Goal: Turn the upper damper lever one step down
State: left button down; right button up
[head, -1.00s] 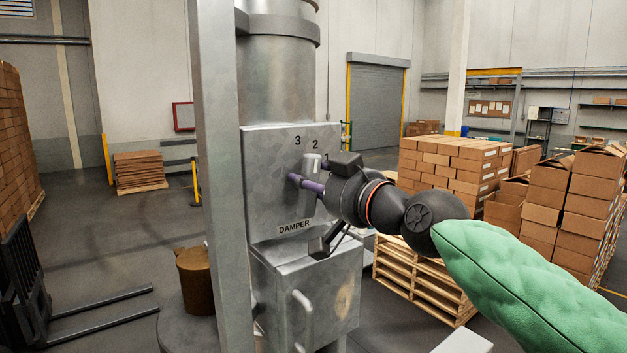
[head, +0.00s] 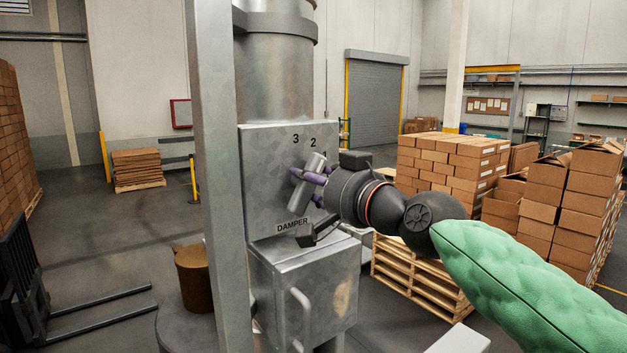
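The damper box (head: 262,195) is a grey metal panel with numbers 3 and 2 on top, a partly covered mark at the right and a DAMPER label below. The upper damper lever (head: 299,198) is a grey bar, tilted with its top to the right and its bottom to the lower left. My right gripper (head: 309,186) comes in from the right. Its purple fingers lie at the lever, one across its upper part, and look shut on it. The gripper hides part of the lever and the panel's right side. My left gripper is not in view.
A black handle-like part (head: 318,231) sits below the gripper by the label; whose part it is I cannot tell. A grey post (head: 214,180) stands left of the panel. Stacked boxes (head: 440,160) and a pallet (head: 420,275) stand behind at the right.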

jog(key=o, duration=1.2)
jog(key=shift+w, duration=0.1)
jog(key=shift+c, duration=0.2)
jog(key=v, duration=1.2)
